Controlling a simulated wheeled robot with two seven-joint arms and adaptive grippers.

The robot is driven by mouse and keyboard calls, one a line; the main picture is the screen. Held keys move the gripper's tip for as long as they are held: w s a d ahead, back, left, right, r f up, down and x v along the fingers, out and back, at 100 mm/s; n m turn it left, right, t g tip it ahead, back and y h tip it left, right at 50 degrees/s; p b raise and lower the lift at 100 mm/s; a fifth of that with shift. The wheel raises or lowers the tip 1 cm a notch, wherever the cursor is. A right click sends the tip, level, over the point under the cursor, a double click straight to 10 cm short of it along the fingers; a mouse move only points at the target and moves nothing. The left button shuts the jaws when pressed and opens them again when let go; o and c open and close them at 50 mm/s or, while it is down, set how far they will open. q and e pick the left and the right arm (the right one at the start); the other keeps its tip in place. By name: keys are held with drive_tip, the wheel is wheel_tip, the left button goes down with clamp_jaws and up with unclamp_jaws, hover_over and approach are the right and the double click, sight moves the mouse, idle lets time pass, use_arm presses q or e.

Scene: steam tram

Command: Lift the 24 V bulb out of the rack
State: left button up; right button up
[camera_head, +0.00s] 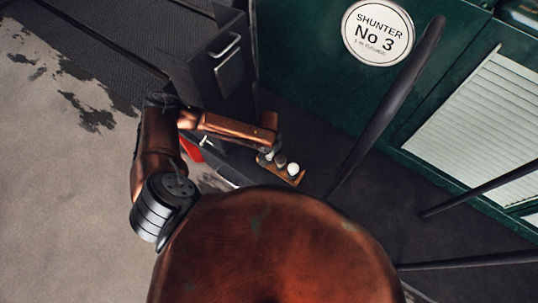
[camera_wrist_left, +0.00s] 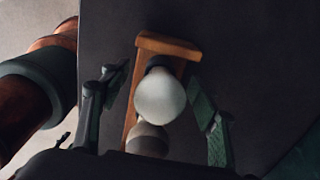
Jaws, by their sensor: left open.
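A small wooden rack (camera_head: 297,180) stands on the dark floor of the tram in the head view; its end shows in the left wrist view (camera_wrist_left: 168,43). It holds a white round bulb (camera_head: 293,169), seen in the left wrist view (camera_wrist_left: 160,96), and a greyer bulb (camera_head: 280,161), lower in the wrist view (camera_wrist_left: 148,141). No voltage marking is readable, so I cannot tell which is the 24 V bulb. My right gripper is not in view.
A dark cabinet with a handle (camera_head: 228,52) stands left of the rack. A black rail (camera_head: 385,105) rises to its right. The green wall carries a round sign (camera_head: 378,33). A red object (camera_head: 193,150) is partly hidden by my left arm. Dark floor right of the rack is clear.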

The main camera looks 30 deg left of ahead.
use_arm(q)
drive_tip(key=shift+f, duration=0.25)
drive_tip(key=shift+c, duration=0.5)
drive_tip(key=c, duration=1.2)
drive_tip(key=shift+r, duration=0.1)
